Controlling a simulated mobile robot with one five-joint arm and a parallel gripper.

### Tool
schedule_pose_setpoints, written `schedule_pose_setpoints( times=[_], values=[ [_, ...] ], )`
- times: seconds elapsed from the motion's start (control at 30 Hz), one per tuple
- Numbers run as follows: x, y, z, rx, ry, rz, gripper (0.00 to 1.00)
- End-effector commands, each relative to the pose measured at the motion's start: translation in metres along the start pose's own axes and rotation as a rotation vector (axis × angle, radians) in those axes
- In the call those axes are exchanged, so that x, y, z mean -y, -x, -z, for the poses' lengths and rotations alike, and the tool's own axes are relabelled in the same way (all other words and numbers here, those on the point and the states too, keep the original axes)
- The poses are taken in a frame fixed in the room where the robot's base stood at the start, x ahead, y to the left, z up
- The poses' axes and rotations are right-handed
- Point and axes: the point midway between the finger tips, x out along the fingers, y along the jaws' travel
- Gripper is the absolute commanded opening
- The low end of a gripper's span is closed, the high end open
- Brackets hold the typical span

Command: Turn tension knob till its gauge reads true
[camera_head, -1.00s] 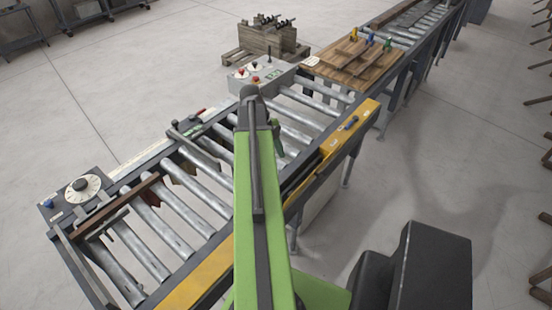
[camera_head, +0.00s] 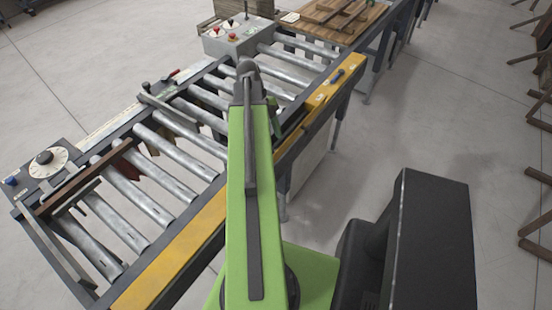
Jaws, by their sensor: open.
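A round white dial (camera_head: 62,161) with a dark knob (camera_head: 44,157) at its middle sits on a dark plate at the far left end of the roller conveyor. A grey control box (camera_head: 240,42) with small red and dark controls and gauge-like faces stands on the conveyor's far side. I cannot tell which of these is the tension knob, and no reading is legible. My green arm rises across the middle of the view.
The conveyor's metal rollers (camera_head: 180,158) run from lower left to upper right, with a yellow rail (camera_head: 172,262) on the near side. A brown bar (camera_head: 85,178) lies across the left end. A wooden board (camera_head: 345,22) lies farther up.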

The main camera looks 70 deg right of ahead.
Motion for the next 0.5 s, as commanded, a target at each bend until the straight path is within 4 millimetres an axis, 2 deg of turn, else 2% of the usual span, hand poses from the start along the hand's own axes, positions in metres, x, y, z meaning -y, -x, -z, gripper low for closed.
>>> schedule_pose_setpoints(
  times=[0.03,0.2,0.3,0.5],
  values=[
    [-0.001,-0.022,-0.003,0.0,-0.001,0.0,0.48],
    [-0.001,-0.051,-0.003,0.0,0.001,0.0,0.48],
    [-0.001,-0.057,-0.001,0.0,0.001,0.0,0.48],
    [0.0,-0.055,0.0,0.0,0.001,0.0,0.48]
  ],
)
